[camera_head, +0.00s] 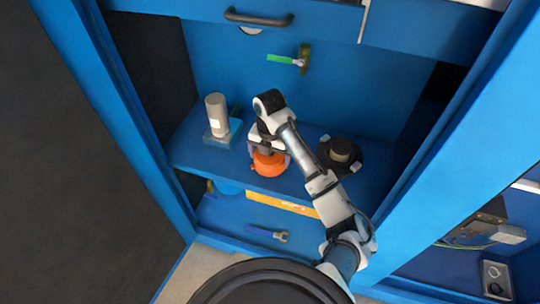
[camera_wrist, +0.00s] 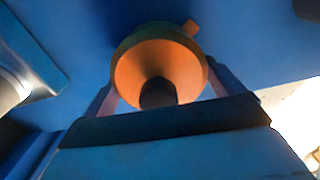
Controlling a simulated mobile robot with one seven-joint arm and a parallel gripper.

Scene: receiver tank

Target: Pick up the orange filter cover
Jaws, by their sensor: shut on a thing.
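The orange filter cover (camera_head: 269,163) is at the front of the blue cabinet shelf, under my gripper (camera_head: 268,155).
A pale cylinder on a blue base (camera_head: 217,117) stands to the left on the shelf. A black round part with a tan top (camera_head: 340,152) stands to the right. A green-handled brush (camera_head: 290,60) is on the back wall. A wrench (camera_head: 266,232) lies on the lower level.

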